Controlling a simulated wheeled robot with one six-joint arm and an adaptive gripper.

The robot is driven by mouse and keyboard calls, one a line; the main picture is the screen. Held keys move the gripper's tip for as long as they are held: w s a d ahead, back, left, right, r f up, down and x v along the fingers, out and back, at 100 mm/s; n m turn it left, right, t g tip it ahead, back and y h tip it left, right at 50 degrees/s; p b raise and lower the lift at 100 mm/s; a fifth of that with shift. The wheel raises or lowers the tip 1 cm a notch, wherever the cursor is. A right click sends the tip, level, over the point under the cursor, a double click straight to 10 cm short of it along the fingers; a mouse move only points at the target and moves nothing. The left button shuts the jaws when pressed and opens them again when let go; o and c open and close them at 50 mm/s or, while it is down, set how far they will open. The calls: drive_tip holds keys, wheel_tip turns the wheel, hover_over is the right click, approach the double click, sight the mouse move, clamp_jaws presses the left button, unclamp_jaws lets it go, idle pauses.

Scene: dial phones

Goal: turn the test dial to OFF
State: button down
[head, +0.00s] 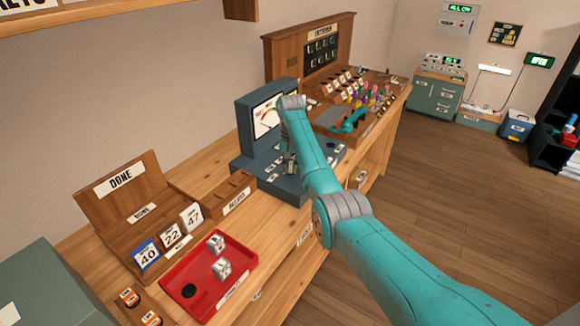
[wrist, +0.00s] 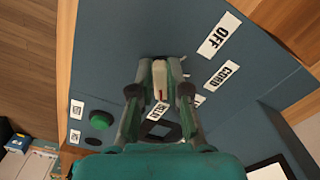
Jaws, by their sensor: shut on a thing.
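The test set, a dark blue-grey box (head: 243,118) with a meter, stands on the wooden bench. Its test dial, a pale knob (wrist: 160,77) with a red mark, shows in the wrist view. My gripper (wrist: 159,88) is shut on the knob, one finger on each side. The red mark is at the knob's lower end, on the side of a partly hidden label (wrist: 157,111). The OFF label (wrist: 219,34) is up and to the right of the knob, with the CORD label (wrist: 221,76) below it. In the head view my arm largely hides the dial.
A green button (wrist: 101,119) is left of the dial. A red tray (head: 240,246) with white blocks and a DONE rack (head: 120,180) stand nearer on the bench. A switchboard (head: 312,52) with cords and a teal handset (head: 350,121) are behind.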

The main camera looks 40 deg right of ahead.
drive_tip(key=n, duration=0.6)
drive_tip(key=shift+s+d, duration=0.15)
drive_tip(key=shift+d, duration=0.2)
drive_tip(key=n, duration=0.6)
drive_tip(key=shift+d, duration=0.35)
drive_tip(key=n, duration=0.6)
drive_tip(key=shift+w+d+n, duration=0.3)
drive_tip(key=shift+d+n, duration=0.05)
drive_tip(key=shift+n, duration=0.05)
drive_tip(key=n, duration=0.6)
drive_tip(key=shift+w+d+n, duration=0.1)
drive_tip(key=shift+w+n, duration=0.2)
drive_tip(key=shift+w, duration=0.05)
drive_tip(key=c, duration=1.1)
unclamp_jaws()
drive_tip(key=shift+c, duration=0.2)
drive_tip(key=shift+r, duration=0.1)
